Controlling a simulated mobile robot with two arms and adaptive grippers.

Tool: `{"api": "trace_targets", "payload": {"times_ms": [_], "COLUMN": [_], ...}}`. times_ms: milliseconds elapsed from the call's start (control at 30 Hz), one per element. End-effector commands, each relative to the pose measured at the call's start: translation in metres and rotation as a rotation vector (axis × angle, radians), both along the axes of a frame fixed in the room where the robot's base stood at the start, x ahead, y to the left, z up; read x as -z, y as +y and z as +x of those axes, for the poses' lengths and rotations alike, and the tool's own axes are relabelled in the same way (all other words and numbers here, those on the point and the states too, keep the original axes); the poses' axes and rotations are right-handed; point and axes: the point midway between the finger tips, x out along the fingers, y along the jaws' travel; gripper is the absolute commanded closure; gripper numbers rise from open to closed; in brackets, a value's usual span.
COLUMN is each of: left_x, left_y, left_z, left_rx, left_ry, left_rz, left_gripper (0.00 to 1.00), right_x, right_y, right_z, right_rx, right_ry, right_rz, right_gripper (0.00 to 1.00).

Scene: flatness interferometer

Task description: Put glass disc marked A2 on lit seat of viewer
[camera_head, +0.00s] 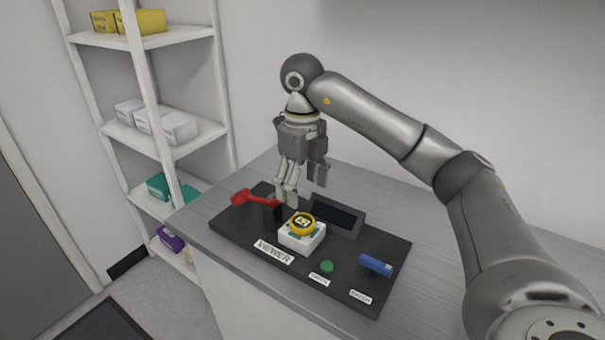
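The viewer is a white block (303,240) on a dark board (235,236), behind a label reading VIEWER. A round yellow-rimmed piece (302,223) with a dark and white centre sits on top of the block. I cannot read its marking or tell whether it is the glass disc A2, and no other disc is clear to me. My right gripper (304,194) points down just behind and above the viewer, with its fingers apart and nothing visible between them. My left gripper is not in view.
A red lever (256,199) stands left of the viewer and a dark screen (336,215) behind it. A green button (327,267) and a blue switch (376,265) are to the right. The grey counter (430,290) is bare there. Shelves (165,37) with boxes stand left.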

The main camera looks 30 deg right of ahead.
Motion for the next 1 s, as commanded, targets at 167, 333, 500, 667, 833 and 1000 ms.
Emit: {"api": "trace_targets", "payload": {"times_ms": [167, 333, 500, 667, 833, 1000], "left_x": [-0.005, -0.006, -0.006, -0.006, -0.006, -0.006], "left_y": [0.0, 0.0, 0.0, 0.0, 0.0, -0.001], "left_z": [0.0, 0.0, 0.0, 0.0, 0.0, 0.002], "left_rx": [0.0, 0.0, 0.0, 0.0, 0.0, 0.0], "left_ry": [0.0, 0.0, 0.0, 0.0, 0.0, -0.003], "left_rz": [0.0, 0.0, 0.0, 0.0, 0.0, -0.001], "left_gripper": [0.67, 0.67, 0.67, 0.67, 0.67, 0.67], "right_x": [-0.022, -0.028, -0.029, -0.029, -0.029, -0.029], "right_y": [0.0, 0.0, 0.0, 0.0, 0.0, 0.0], "right_z": [0.001, 0.0, 0.0, 0.0, 0.0, 0.0], "right_rx": [0.001, 0.001, 0.001, 0.001, 0.001, 0.001], "right_ry": [-0.002, -0.001, -0.001, -0.001, -0.001, -0.001], "right_rz": [0.0, 0.0, 0.001, 0.001, 0.001, 0.001], "right_gripper": [0.3, 0.3, 0.3, 0.3, 0.3, 0.3]}}
